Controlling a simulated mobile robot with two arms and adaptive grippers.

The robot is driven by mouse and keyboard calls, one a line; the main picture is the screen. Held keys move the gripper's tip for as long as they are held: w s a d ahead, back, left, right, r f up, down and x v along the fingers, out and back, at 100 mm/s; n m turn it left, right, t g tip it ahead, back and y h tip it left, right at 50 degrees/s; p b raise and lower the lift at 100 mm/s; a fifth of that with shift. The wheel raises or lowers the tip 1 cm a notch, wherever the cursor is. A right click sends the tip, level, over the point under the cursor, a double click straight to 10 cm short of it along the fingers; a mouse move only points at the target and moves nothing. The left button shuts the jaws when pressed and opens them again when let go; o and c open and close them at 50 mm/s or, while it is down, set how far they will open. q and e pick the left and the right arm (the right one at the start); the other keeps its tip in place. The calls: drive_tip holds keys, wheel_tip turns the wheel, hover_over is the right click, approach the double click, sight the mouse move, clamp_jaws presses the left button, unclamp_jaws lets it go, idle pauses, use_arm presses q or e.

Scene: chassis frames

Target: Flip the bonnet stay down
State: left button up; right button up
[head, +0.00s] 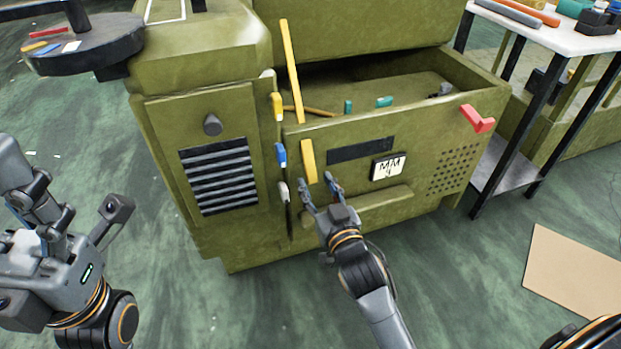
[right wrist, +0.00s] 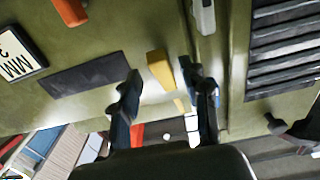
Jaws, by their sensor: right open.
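A long thin yellow bar (head: 291,70), which looks like the bonnet stay, stands tilted at the front of the open bay, rising toward the raised green bonnet (head: 350,30). A shorter yellow piece (head: 308,160) is in line below it on the front panel; a yellow block also shows in the right wrist view (right wrist: 159,70). My right gripper (head: 316,183) is open and empty at the lower end of this short piece, one finger to each side in the picture. I cannot tell whether it touches. My left arm shows at the left edge; its fingertips are not visible.
Blue (head: 281,155) and yellow (head: 277,106) latches are just left of the yellow bar. A red handle (head: 478,119) is at the bay's right corner. A vent grille (head: 218,175) is at left, a marked plate (head: 388,167) at right. A white-topped bench (head: 555,35) stands at right.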

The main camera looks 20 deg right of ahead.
sight(312, 177)
drive_tip(key=shift+w+a+b, duration=0.1)
drive_tip(key=shift+w+b, duration=0.5)
drive_tip(key=shift+w, duration=1.7)
clamp_jaws()
